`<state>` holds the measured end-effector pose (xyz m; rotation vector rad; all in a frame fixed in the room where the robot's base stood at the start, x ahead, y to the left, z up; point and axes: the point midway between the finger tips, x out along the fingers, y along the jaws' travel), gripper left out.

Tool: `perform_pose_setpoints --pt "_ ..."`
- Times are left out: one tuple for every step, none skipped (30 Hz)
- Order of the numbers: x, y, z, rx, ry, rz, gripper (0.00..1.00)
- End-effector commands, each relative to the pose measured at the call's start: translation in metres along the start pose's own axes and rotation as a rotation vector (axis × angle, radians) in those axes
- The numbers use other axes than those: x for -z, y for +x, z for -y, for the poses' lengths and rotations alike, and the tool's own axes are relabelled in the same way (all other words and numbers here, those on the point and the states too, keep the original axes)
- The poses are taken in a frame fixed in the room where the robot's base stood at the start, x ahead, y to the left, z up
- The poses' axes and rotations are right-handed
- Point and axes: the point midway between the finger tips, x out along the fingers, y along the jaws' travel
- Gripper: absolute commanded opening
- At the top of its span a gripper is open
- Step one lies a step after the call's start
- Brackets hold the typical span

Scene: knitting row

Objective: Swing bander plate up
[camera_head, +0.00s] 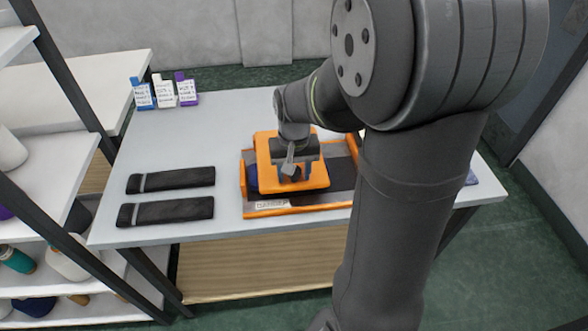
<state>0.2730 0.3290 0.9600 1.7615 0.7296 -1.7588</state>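The bander (270,211) sits on the grey table, with an orange base, a dark bed and a label on its front edge. Its orange plate (263,150) is at the left end, over the bed. A dark blue item (251,178) shows at the plate's left edge, mostly hidden. My gripper (294,173) points down at the middle of the plate, at or just above it. Its fingers are small and dark here, so I cannot tell whether they are open or touching the plate. My arm hides the bander's right part.
Two black banded bundles (170,180) lie on the table (225,115) left of the bander. Three labelled bottles (164,92) stand at the back left. A shelf rack (50,150) stands along the left side. The table's middle back is clear.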

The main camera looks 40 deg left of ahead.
Motion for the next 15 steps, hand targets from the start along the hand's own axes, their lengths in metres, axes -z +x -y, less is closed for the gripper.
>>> perform_pose_setpoints --pt "-0.001 0.001 0.0 0.0 0.0 0.002 0.35" --pt "-0.001 0.001 0.0 0.0 0.0 0.002 0.29" --pt "-0.001 0.001 0.0 0.0 0.0 0.002 0.21" --pt "-0.001 0.001 0.0 0.0 0.0 0.002 0.18" --pt "-0.001 0.001 0.0 0.0 0.0 0.002 0.18" --pt "-0.001 0.001 0.0 0.0 0.0 0.003 0.18" --pt "-0.001 0.001 0.0 0.0 0.0 0.003 0.18" --pt "-0.001 0.001 0.0 0.0 0.0 0.004 0.18" --pt "0.0 0.0 0.0 0.0 0.0 0.007 0.18" --pt "0.0 -0.001 0.0 0.0 0.0 0.011 0.18" --pt "0.001 -0.003 0.0 0.0 0.0 0.018 0.18" --pt "0.002 -0.005 0.0 0.0 0.001 0.027 0.18" --pt "0.002 -0.007 0.0 0.0 0.001 0.037 0.18" --pt "0.003 -0.009 0.0 0.0 0.001 0.046 0.18" --pt "0.004 -0.012 0.0 0.0 0.001 0.058 0.18"
